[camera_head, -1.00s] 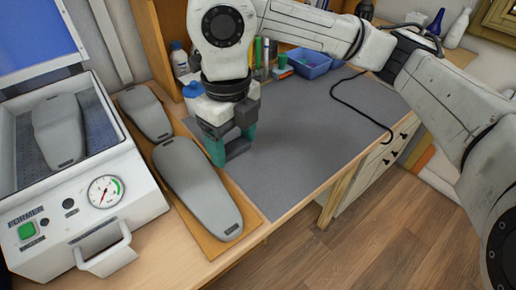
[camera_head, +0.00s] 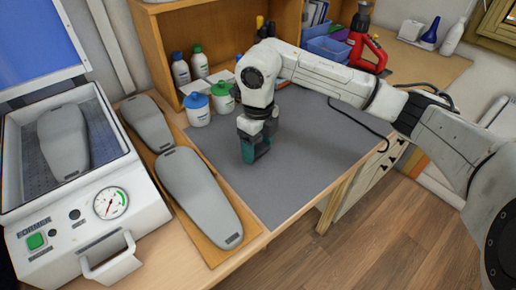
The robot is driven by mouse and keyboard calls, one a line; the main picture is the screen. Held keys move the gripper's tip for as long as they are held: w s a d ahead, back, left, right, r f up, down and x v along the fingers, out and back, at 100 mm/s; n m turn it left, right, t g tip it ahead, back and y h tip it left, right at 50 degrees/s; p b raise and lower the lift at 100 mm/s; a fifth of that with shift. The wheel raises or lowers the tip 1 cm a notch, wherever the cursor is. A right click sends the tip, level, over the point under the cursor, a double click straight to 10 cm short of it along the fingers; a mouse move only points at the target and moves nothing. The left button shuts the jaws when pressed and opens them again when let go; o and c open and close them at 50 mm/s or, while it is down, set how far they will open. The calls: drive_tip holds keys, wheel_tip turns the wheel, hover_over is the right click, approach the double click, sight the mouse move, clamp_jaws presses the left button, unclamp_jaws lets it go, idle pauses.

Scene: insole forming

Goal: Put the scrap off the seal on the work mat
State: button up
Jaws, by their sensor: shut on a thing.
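My gripper (camera_head: 256,156), with teal fingers, points down over the grey work mat (camera_head: 310,150), toward its left part. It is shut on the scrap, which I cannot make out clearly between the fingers. I cannot tell whether the fingers touch the mat. The forming machine (camera_head: 72,222) stands at the left with its blue lid (camera_head: 35,40) raised. A grey foot form (camera_head: 64,140) lies in its bed. The seal (camera_head: 117,121) runs round the bed's edge, and no scrap shows on it.
Two grey forms (camera_head: 198,195) lie on a wooden board (camera_head: 215,257) between the machine and the mat. Jars (camera_head: 197,110) and bottles (camera_head: 181,70) stand at the mat's back left. A red tool (camera_head: 365,45) and blue bin (camera_head: 328,48) stand behind. The mat's right front is clear.

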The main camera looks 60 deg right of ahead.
sight(258, 150)
drive_tip(key=shift+a+f, duration=0.1)
drive_tip(key=shift+f, duration=0.95)
drive_tip(key=shift+f, duration=0.1)
drive_tip(key=o, duration=1)
wheel_tip(258, 150, up, 12)
drive_tip(key=b, duration=0.1)
